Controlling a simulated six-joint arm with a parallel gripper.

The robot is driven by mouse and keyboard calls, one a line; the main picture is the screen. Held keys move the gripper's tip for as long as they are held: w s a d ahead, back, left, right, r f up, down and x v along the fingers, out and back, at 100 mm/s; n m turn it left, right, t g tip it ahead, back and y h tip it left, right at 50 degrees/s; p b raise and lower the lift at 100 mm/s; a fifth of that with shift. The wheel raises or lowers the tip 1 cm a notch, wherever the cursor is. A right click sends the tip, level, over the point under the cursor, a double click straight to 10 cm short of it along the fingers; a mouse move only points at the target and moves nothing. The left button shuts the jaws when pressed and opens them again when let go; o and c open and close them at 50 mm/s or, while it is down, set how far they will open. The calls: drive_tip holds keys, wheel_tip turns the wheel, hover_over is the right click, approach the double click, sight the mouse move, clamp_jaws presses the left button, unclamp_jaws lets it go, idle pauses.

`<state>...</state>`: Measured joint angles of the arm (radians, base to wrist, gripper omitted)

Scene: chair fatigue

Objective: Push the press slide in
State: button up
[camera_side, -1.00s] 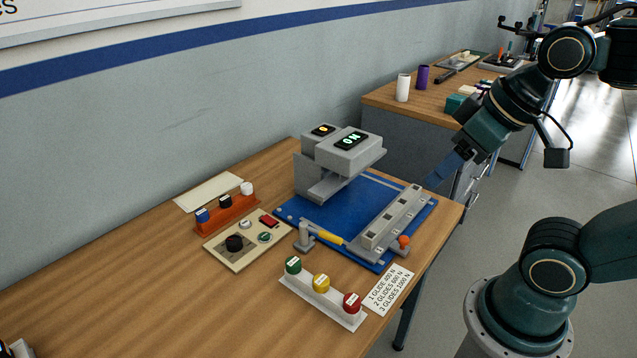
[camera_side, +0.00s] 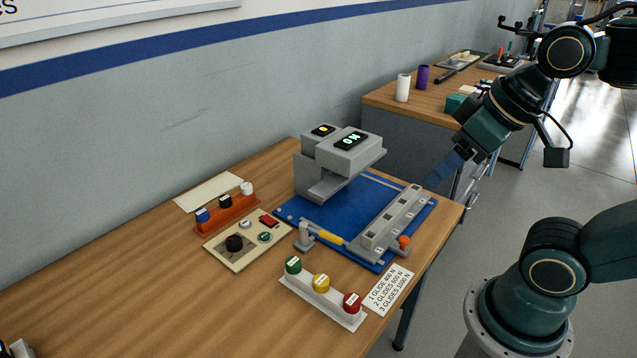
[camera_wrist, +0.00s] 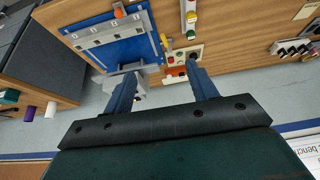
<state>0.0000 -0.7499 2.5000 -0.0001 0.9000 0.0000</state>
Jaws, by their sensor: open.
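The press (camera_side: 340,155) is a grey block with a lit "ON" display, standing on a blue base plate (camera_side: 290,213). What looks like the press slide (camera_side: 393,220) is a long grey bar with several square pockets, lying along the plate's right side, out in front of the press head. The bar also shows in the wrist view (camera_wrist: 105,32). My gripper (camera_side: 432,183) is open and empty, beyond the bar's far end. Its blue fingers (camera_wrist: 162,75) stand apart in the wrist view.
A yellow-handled lever (camera_side: 330,237) stands beside the bar's near end. A control panel (camera_side: 217,247), an orange rack (camera_side: 227,215), a white holder with coloured knobs (camera_side: 297,290) and a force card (camera_side: 389,290) lie nearby.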

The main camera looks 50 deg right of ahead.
drive_tip(key=shift+c, duration=1.3)
drive_tip(key=n+g, duration=0.6)
drive_tip(key=n, duration=0.3)
hover_over(404, 238)
wheel_tip(404, 238, down, 14)
drive_tip(key=shift+r, duration=0.15)
drive_tip(key=shift+f, duration=6.9)
clamp_jaws()
